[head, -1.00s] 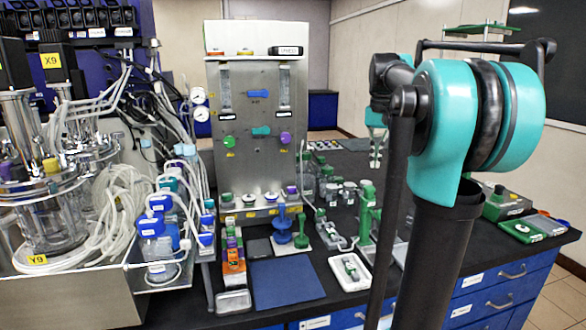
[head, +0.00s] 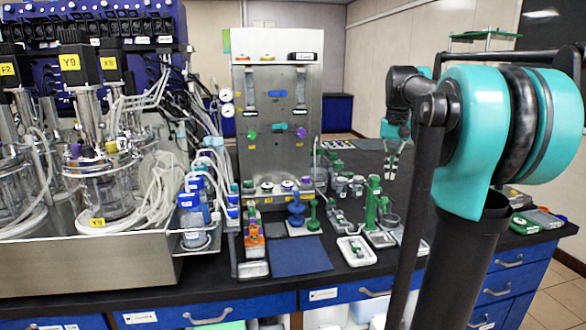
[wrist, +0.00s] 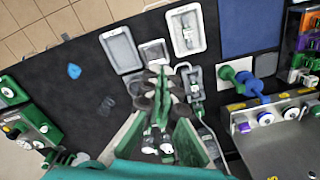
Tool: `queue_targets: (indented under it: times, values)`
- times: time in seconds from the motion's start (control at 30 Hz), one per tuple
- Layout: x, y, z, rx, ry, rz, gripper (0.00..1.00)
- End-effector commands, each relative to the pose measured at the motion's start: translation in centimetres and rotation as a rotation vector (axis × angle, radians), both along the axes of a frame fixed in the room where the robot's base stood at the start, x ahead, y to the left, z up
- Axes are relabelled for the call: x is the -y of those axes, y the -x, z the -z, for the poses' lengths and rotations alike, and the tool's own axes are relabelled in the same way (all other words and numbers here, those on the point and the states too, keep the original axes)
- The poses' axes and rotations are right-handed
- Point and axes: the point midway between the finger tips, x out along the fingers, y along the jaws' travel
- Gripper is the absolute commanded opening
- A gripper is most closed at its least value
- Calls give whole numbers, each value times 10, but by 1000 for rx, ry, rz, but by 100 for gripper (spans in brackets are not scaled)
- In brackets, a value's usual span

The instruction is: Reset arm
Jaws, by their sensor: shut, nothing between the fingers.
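My arm (head: 470,150), with teal joints, stands folded at the right of the head view. My gripper (head: 393,168) hangs pointing down over the black bench, behind the arm's upright link. In the wrist view my gripper (wrist: 158,92) has its green fingers brought together, with nothing held between them. It is above the bench, near white trays and green-and-white fittings. The twin bioreactors, glass vessels with steel tops and tags such as Y9 (head: 100,175), stand at the left in a steel tray (head: 100,268), far from the gripper.
A steel panel (head: 278,120) with coloured knobs stands at mid-bench. A blue mat (head: 300,258), a white tray (head: 343,243) and green stands (head: 374,200) lie before it. In the wrist view, a blue object (wrist: 74,71) lies on bare black bench.

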Motion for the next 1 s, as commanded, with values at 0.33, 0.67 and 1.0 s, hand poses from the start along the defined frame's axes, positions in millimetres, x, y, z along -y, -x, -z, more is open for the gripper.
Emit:
queue_targets:
  times: [0.33, 0.67, 1.0]
  values:
    - [-19, 16, 55, 56, 11, -50, 0]
    - [-55, 71, 164, 165, 28, -150, 0]
    - [-92, 184, 296, 315, 50, -280, 0]
